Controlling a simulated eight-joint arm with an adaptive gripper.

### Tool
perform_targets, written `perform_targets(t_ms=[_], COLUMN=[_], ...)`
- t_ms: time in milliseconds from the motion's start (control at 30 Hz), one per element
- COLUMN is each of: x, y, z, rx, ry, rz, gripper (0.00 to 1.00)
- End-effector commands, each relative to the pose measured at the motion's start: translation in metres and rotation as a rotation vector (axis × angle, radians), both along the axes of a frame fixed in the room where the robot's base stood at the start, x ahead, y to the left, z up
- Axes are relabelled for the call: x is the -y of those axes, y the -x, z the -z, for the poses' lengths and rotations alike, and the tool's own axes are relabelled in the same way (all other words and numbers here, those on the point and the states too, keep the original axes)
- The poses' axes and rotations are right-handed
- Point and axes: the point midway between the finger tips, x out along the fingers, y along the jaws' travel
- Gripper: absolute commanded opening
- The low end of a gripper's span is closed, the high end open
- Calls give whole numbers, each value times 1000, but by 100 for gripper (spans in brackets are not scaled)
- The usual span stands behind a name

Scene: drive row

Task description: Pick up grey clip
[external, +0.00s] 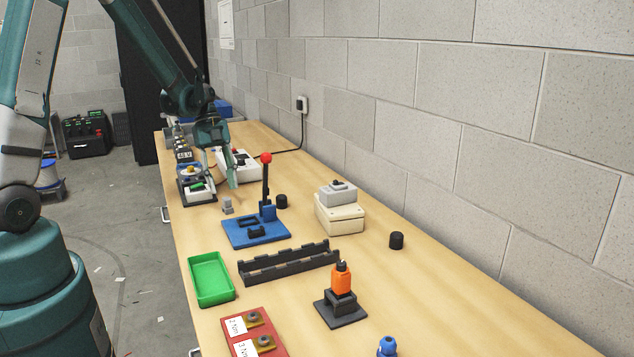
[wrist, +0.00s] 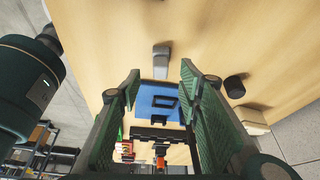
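The grey clip (external: 228,205) is a small light-grey piece standing on the wooden table, just left of the blue lever fixture (external: 256,231). In the wrist view the clip (wrist: 161,62) shows just beyond the gap between my fingertips, nearly centred. My gripper (external: 219,178) is above the table, a little beyond and above the clip. Its two green ribbed fingers are spread apart in the wrist view (wrist: 159,78), with nothing between them. The clip appears apart from both fingers.
The lever with a red ball (external: 266,158) rises close to my gripper. A black cylinder (external: 282,201), green tray (external: 211,279) and dark rack (external: 288,262) are nearer the camera. A block wall borders the table's right.

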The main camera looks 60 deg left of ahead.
Motion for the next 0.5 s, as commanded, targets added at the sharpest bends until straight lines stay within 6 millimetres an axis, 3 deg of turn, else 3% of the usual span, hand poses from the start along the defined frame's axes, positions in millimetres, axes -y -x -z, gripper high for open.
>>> perform_targets(t_ms=[167, 500], x=[5, 5], y=[0, -1], z=[11, 12], rx=[0, 0], ry=[0, 0], rz=[0, 0], gripper=[35, 35])
